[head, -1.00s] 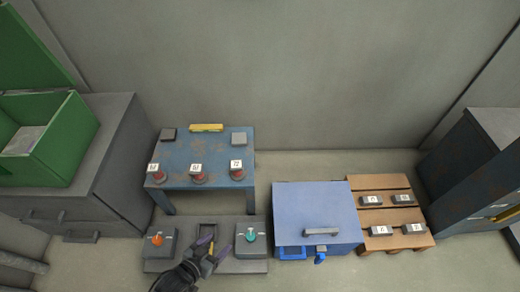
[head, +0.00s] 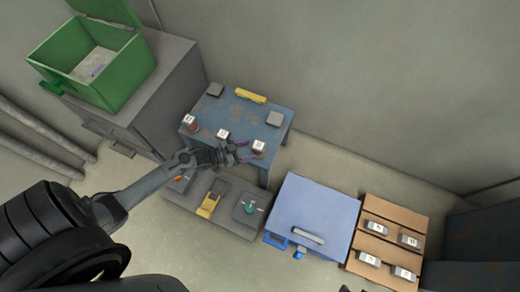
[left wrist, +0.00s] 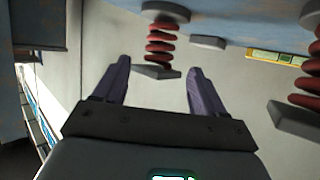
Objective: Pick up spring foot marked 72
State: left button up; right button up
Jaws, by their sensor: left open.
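Three red spring feet with white number tags stand in a row along the front of the blue table (head: 232,112). The right-hand spring foot (head: 258,149) seems to carry the 72 tag, though the digits are small. The others are the middle foot (head: 223,136) and the left foot (head: 190,123). My left gripper (head: 246,151) is open and empty, close beside the right-hand foot. In the left wrist view a red spring foot (left wrist: 160,42) lies ahead, between the lines of the two purple fingers and apart from them. My right gripper is not seen.
A second spring foot (left wrist: 308,85) shows at the right edge of the left wrist view. A yellow bar (head: 250,97) and grey pads lie on the table. A switch panel (head: 222,225), a blue box (head: 310,215) and a wooden rack (head: 395,220) stand in front and right.

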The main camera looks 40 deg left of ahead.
aim_at(258, 149)
pick_arm(q)
jog(key=shift+x, duration=0.85)
jog(key=shift+s+a, duration=0.1)
jog(key=shift+s, duration=0.1)
jog(key=shift+f+b, duration=0.55)
jog(key=shift+b, duration=0.25)
jog(key=b+x, duration=0.2)
jog(key=x, duration=0.1)
jog(key=shift+w+d, duration=0.25)
jog(key=shift+w, duration=0.05)
jog(key=shift+w+d+f+b, duration=0.15)
jog(key=shift+w+d+b, duration=0.05)
jog(key=shift+w+b, duration=0.2)
jog(key=shift+s, duration=0.1)
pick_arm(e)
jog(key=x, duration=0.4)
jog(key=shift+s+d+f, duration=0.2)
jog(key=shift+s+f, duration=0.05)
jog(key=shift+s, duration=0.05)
pick_arm(q)
jog(key=shift+a, duration=0.1)
